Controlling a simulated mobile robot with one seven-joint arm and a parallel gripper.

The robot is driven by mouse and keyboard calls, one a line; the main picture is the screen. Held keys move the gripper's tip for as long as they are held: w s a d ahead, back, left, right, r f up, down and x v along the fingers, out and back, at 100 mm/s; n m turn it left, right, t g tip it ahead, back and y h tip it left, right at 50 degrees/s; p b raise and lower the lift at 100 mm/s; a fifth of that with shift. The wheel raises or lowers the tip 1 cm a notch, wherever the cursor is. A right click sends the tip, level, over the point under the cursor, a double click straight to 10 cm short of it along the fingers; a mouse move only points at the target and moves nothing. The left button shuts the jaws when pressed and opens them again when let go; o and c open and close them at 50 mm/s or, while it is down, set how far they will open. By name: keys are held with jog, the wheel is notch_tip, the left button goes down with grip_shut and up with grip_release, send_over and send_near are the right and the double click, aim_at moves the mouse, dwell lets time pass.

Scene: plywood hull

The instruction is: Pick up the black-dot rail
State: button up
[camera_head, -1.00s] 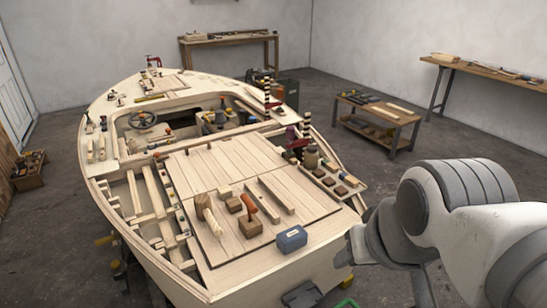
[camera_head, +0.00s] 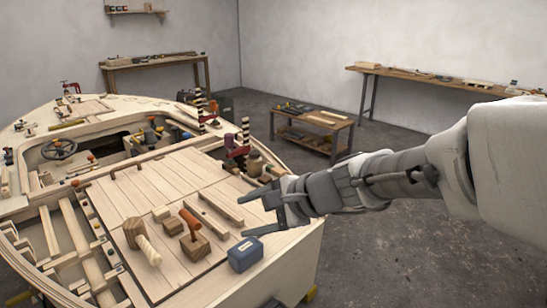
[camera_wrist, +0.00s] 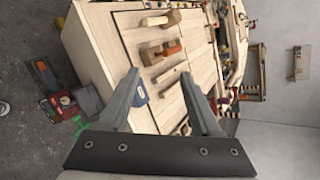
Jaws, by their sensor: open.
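Two slim pale wooden rails lie side by side on the boat's plank deck (camera_head: 135,180): a nearer rail (camera_head: 207,219) and a farther rail (camera_head: 219,206). I cannot make out a black dot on either, so I cannot tell which is the black-dot rail. My gripper (camera_head: 245,216) is open and empty, to the right of the rails and above the deck's right side. In the wrist view, the jaws (camera_wrist: 160,74) are spread apart, with a pale rail (camera_wrist: 170,73) seen between the fingertips, some way beyond them.
A blue box (camera_head: 245,254) sits near the deck corner, below my gripper. A clamp with a striped post (camera_head: 239,145) rises behind. Open floor lies right of the hull.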

jog(key=w+a+f+m+t+y+b, duration=0.15)
jog(key=w+a+f+m+b, duration=0.25)
jog(key=w+f+m, duration=0.4)
jog(key=m+t+h+b, duration=0.1)
jog(key=m+t+b, duration=0.2)
jog(key=m, duration=0.3)
send_near(211, 219)
jog(key=b+x, duration=0.1)
jog(key=x, duration=0.2)
jog(key=shift+w+a+f+g+b, duration=0.1)
jog(key=shift+a+g+b, duration=0.05)
jog(key=shift+g+b, duration=0.15)
jog(key=shift+x, duration=3.15)
grip_shut()
